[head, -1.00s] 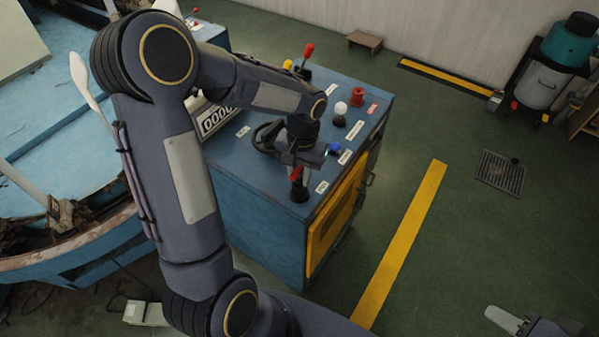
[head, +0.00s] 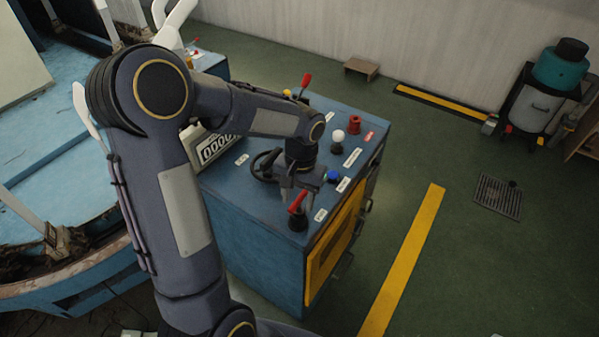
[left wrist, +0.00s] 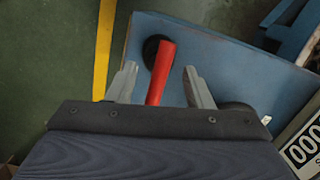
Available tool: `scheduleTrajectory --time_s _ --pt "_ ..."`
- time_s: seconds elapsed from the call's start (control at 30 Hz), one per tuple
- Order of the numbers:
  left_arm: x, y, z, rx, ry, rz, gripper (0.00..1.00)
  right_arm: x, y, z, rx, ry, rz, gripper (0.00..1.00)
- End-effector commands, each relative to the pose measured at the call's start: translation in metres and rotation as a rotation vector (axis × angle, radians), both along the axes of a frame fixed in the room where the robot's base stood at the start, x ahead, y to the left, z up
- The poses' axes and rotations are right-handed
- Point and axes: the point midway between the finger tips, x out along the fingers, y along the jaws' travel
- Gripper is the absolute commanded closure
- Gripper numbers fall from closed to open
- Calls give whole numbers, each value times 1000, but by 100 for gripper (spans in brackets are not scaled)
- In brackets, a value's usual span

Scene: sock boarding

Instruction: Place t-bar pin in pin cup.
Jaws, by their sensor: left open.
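A red bar handle (head: 298,202), apparently the t-bar pin, sits on a round black base (head: 299,222) at the console's near corner. In the left wrist view the red bar (left wrist: 161,75) lies between my two fingers, with gaps on both sides, and the black base (left wrist: 152,46) is beyond it. My left gripper (head: 297,193) is open at the red bar; it also shows in the left wrist view (left wrist: 160,70). I cannot tell for sure which thing is the pin cup. My right gripper is not in view.
The blue console (head: 255,235) also carries a red knob (head: 355,123), a white ball knob (head: 338,136), a blue button (head: 334,176), another red lever (head: 306,80) and a number counter (head: 217,146). Green floor with a yellow stripe (head: 405,260) is open to the right.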

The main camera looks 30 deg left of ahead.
Motion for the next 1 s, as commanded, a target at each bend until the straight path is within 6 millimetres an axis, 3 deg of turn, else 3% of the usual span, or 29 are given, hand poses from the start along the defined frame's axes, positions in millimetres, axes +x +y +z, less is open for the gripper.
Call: scheduleTrajectory --time_s 0.3,0.63,0.77,1.0 --pt "9 0 71 -1 -5 0 54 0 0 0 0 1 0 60" --pt "8 1 108 -9 -14 0 54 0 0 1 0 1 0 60" --pt "-20 2 122 -52 -84 2 54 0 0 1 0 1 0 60" --pt "-110 -13 134 -205 -346 23 54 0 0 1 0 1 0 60"
